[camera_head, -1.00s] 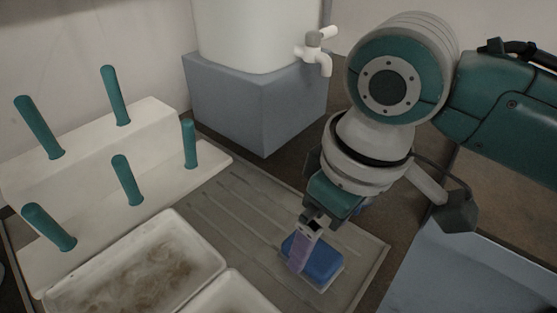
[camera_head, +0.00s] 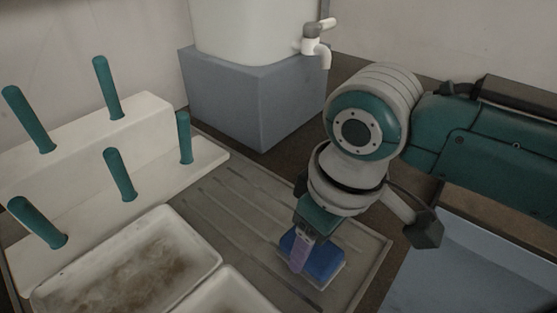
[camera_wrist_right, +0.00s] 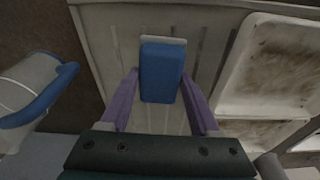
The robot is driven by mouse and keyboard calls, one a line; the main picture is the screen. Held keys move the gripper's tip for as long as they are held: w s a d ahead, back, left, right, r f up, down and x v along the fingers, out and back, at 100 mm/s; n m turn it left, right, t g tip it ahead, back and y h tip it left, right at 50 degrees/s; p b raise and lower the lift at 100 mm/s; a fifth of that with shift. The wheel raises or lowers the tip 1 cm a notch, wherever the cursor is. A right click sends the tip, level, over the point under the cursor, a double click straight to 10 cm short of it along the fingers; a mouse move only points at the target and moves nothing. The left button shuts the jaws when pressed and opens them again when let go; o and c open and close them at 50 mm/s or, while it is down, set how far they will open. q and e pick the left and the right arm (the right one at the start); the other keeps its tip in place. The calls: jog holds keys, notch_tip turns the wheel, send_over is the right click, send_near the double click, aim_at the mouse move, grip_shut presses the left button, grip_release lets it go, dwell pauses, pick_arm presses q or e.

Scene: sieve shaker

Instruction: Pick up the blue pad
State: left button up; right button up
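The blue pad (camera_head: 326,259) lies on a pale base on the grey ribbed drainboard (camera_head: 235,207), near its front right corner. In the right wrist view the blue pad (camera_wrist_right: 161,72) sits ahead of and partly between the two purple fingers. My right gripper (camera_head: 298,262) is over the pad's left part in the head view, pointing down and hiding some of it. In the right wrist view my right gripper (camera_wrist_right: 160,90) is open, with a gap on each side of the pad. My left gripper is not in view.
A white tank with a tap (camera_head: 317,45) sits on a grey block (camera_head: 250,105). A blue-grey surface (camera_head: 470,265) lies at right.

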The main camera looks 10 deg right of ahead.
jog(key=c, duration=0.8)
jog(key=shift+r, duration=0.1)
notch_tip(320, 180, up, 20)
jog(key=p, duration=0.5)
jog(key=o, duration=0.8)
jog(key=c, duration=0.6)
jog(key=shift+a, duration=0.1)
jog(key=shift+c, duration=0.3)
